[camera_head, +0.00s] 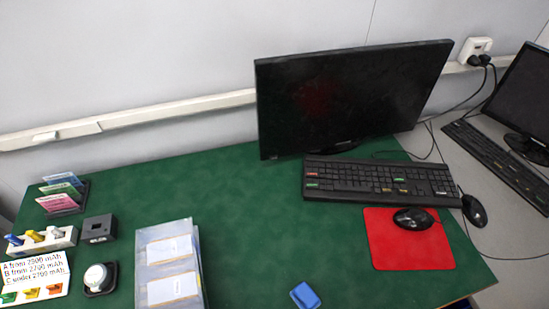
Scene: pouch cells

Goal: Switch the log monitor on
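The log monitor (350,100) stands at the back of the green table, behind the black keyboard (380,181). Its screen is dark, with only a faint reddish patch at upper left. I cannot make out a power button on its bezel. A second dark monitor (525,97) is cut off at the right edge, on a grey table. Neither of my grippers shows in the head view.
A black mouse (413,219) lies on a red mat (385,256). A blue object (305,295) lies at the front. A clear tray (196,237), a white holder (40,242), coloured cards (62,190) and a lettered sign (34,272) fill the left. The table's middle is clear.

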